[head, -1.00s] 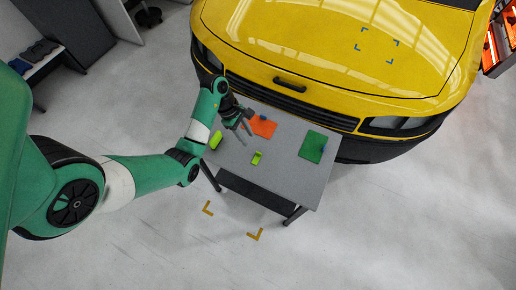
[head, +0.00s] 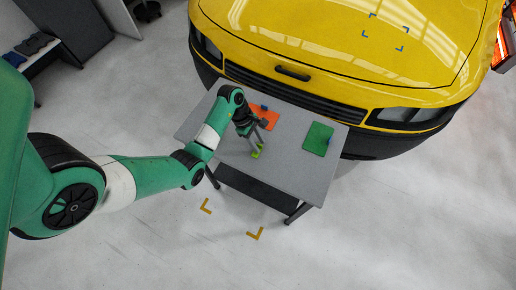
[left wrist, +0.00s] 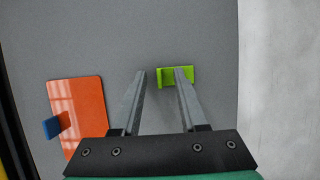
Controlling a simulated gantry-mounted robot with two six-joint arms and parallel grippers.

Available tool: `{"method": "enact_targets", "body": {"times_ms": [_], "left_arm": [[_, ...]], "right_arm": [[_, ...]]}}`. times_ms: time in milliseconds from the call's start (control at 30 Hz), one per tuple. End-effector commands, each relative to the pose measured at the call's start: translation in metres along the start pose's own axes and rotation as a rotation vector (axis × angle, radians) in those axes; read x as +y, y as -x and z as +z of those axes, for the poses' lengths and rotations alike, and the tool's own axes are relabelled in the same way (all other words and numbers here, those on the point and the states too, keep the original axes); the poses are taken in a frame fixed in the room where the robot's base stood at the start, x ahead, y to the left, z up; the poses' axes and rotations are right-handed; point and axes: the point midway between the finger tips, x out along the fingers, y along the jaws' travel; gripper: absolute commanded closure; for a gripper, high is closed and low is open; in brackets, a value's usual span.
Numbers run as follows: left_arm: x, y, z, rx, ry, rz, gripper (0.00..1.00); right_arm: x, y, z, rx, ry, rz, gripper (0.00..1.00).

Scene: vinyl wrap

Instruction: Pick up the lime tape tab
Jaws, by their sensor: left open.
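The lime tape tab (head: 260,151) lies on the grey table and is partly covered by my left gripper (head: 258,138) in the head view. The left wrist view shows the lime tab (left wrist: 169,76) as a small flat piece with a raised strip along its left end. My right gripper is not in view.
An orange sheet (head: 267,114) with a blue tab (left wrist: 51,127) lies close by on the grey table (head: 290,175). A green sheet (head: 317,136) lies to the right. The yellow car (head: 330,45) stands at the table's far edge. The table's front right is clear.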

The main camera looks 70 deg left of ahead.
Motion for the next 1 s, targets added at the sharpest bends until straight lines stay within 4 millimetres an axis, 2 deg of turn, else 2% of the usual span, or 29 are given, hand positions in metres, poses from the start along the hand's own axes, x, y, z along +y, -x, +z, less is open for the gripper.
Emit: {"method": "enact_targets", "body": {"times_ms": [67, 300, 767, 1000], "left_arm": [[0.0, 0.001, 0.0, 0.0, 0.0, 0.0, 0.59], [0.0, 0.001, 0.0, 0.0, 0.0, 0.001, 1.0], [0.0, 0.001, 0.0, 0.0, 0.0, 0.001, 1.0], [0.001, 0.021, 0.008, -0.001, 0.0, 0.002, 1.0]], "right_arm": [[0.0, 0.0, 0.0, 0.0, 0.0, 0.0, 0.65], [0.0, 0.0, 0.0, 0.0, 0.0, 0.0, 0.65], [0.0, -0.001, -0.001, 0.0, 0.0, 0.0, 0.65], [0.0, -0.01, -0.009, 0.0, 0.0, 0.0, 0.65]]}}
